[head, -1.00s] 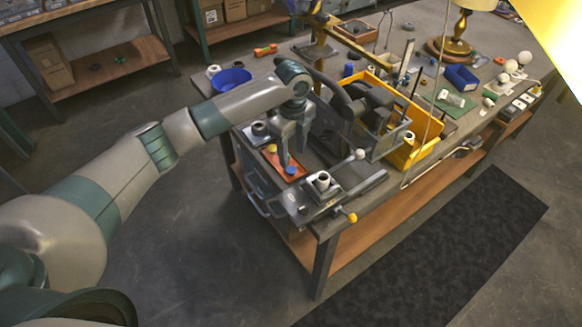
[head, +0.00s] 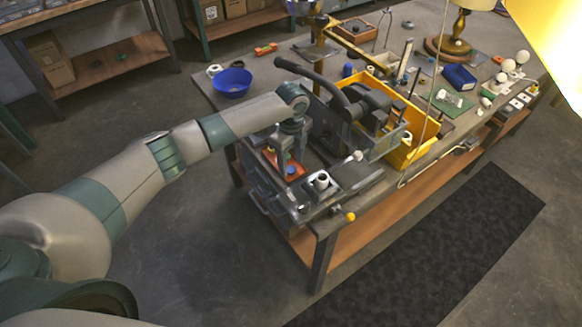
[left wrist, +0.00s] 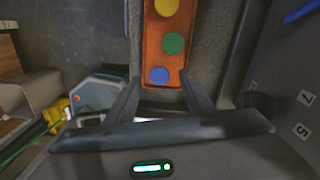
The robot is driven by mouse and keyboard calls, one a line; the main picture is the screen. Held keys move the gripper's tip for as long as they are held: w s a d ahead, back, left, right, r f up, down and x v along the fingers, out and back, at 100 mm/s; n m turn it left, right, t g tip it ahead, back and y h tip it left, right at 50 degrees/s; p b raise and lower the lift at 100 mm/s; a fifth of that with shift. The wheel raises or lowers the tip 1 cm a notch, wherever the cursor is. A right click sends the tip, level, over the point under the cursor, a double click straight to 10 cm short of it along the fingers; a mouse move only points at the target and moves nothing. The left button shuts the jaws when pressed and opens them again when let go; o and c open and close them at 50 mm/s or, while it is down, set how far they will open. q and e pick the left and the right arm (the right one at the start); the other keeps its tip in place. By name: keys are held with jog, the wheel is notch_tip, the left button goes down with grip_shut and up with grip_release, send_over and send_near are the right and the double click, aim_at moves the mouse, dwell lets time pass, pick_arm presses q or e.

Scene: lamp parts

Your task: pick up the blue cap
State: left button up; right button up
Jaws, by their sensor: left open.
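The blue cap (left wrist: 159,75) lies at the near end of an orange tray (left wrist: 152,48) in the left wrist view, in line with a green cap (left wrist: 174,43) and a yellow cap (left wrist: 165,7). In the head view the blue cap (head: 291,170) shows on the tray near the bench's front. My left gripper (left wrist: 160,88) is open, with its two fingers either side of the line to the blue cap and nothing between them. In the head view the left gripper (head: 285,163) points down over the tray and partly hides it. My right gripper is out of view.
A machine with a dark curved handle (head: 312,72) and a yellow bin (head: 405,153) stand right of the gripper. A metal fixture with a white ring (head: 321,182) sits close in front. A blue bowl (head: 232,83) stands at the bench's left.

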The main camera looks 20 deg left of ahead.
aim_at(291, 171)
pick_arm(q)
jog(key=shift+s+f, duration=0.1)
jog(key=shift+f, duration=0.9)
jog(key=c, duration=1.1)
